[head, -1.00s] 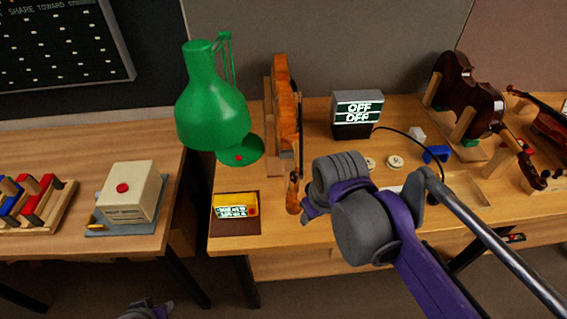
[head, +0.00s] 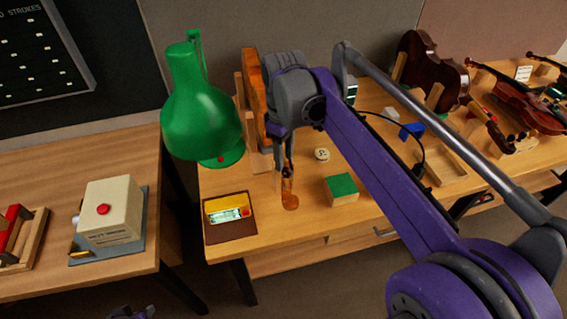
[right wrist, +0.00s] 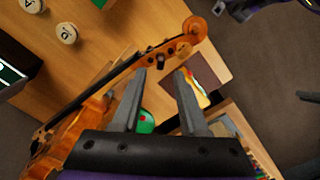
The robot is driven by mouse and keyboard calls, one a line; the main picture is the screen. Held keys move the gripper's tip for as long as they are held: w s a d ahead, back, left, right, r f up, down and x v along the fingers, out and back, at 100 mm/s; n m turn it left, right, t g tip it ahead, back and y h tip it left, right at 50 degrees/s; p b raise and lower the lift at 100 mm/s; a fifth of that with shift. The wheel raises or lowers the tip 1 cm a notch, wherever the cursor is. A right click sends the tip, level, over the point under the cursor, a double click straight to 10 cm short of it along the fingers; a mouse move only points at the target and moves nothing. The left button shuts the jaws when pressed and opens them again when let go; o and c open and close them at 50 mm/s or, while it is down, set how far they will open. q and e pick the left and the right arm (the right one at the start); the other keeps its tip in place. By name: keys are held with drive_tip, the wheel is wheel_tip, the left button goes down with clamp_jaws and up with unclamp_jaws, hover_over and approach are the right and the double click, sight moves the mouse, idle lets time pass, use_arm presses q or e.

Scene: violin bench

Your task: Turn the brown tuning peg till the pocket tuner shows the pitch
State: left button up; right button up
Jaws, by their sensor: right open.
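The orange-brown violin (head: 256,85) stands on edge in a wooden holder, its scroll (head: 290,198) toward the bench's front. In the right wrist view the scroll (right wrist: 195,27) and pegbox show clearly, with small dark pegs (right wrist: 184,53) around it. I cannot tell which is the brown tuning peg. My right gripper (head: 282,166) is open above the pegbox. Its fingertips (right wrist: 160,72) are either side of the peg area, with no clear grip on anything. The yellow pocket tuner (head: 226,208) lies on a brown mat, its screen lit but unreadable. My left gripper (head: 132,313) barely shows at the bottom edge.
A green lamp (head: 200,105) stands left of the violin. A green-topped block (head: 341,189) and a round pale disc (head: 321,155) lie to the right. A cream box with a red button (head: 103,209) is on the left table. A gap separates the two tables.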

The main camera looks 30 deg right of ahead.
sight(286, 173)
drive_tip(key=shift+f, duration=1.5)
drive_tip(key=shift+c, duration=0.3)
clamp_jaws()
